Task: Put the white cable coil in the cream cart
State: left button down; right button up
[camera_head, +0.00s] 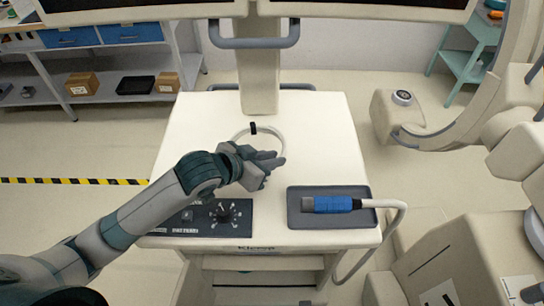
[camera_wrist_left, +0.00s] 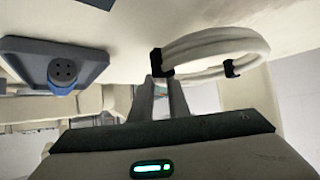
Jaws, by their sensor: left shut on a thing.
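The white cable coil (camera_head: 276,133) is a thin ring with black ties, above the middle of the cream cart's top (camera_head: 200,120) in the head view. In the left wrist view the fingers (camera_wrist_left: 167,97) are shut on the coil (camera_wrist_left: 215,37) near one black tie. I cannot tell clearly whether the coil touches the cart top. Below the top, the cart's front has an open space (camera_head: 262,263), partly seen. My right gripper is not in view.
A dark tray (camera_head: 348,218) holds a blue connector (camera_head: 334,204) with a white cable running off the cart's right edge. A dial panel (camera_head: 200,220) is at the front left. A column (camera_head: 258,75) rises behind. Bulky white equipment (camera_head: 450,240) stands close on the right.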

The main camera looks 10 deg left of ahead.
pick_arm(q)
notch_tip(320, 180, up, 3)
jog(key=shift+f+p, duration=0.15)
jog(key=shift+p, duration=1)
jog(key=s+d+r+p, duration=0.4)
jog(key=d+r+p, duration=0.2)
jog(key=d, duration=0.5)
jog(key=shift+s+r+p, duration=0.15)
jog(key=shift+r+p, duration=0.05)
jog(key=shift+p, duration=0.1)
jog(key=shift+a, duration=0.1)
